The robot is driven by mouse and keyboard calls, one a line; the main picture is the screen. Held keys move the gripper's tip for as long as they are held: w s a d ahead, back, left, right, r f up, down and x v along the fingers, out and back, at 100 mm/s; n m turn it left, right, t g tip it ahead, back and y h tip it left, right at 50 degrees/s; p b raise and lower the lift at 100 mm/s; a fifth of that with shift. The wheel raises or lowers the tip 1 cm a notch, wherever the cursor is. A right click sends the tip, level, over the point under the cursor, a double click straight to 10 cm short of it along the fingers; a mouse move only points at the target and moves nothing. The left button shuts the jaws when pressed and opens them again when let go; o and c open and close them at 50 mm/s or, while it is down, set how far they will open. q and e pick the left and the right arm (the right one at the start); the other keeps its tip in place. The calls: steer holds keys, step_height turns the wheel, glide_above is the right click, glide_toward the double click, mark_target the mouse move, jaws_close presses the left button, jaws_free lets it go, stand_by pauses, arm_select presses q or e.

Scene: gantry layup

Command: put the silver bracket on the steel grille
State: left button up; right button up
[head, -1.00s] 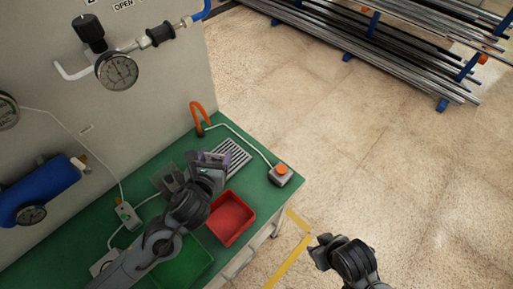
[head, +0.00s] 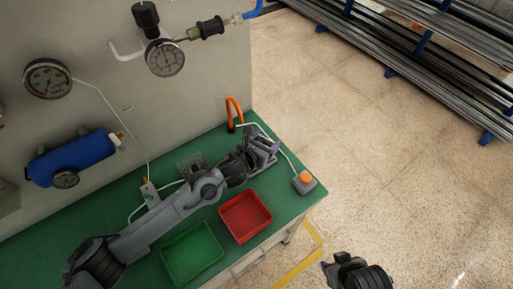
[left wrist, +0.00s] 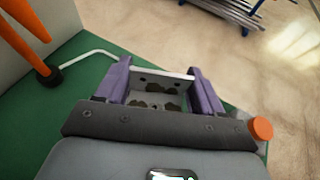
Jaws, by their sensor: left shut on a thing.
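On the green bench (head: 110,205) are a red bin (head: 245,216), a green bin (head: 192,253) and a grey box with an orange button (head: 305,182). An orange loop (head: 233,113) stands by the wall panel. A white cable runs near my left gripper.

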arm_select(q)
steer(key=a, duration=0.1)
steer(key=w+a+f, duration=0.1)
steer(key=a+f, duration=0.1)
steer(key=shift+w, duration=0.3)
steer(key=shift+f, duration=2)
steer(key=shift+b, duration=0.3)
steer(key=shift+f, duration=0.2)
steer(key=o, duration=1)
steer(key=shift+o, duration=0.2)
steer(key=shift+r, duration=0.1)
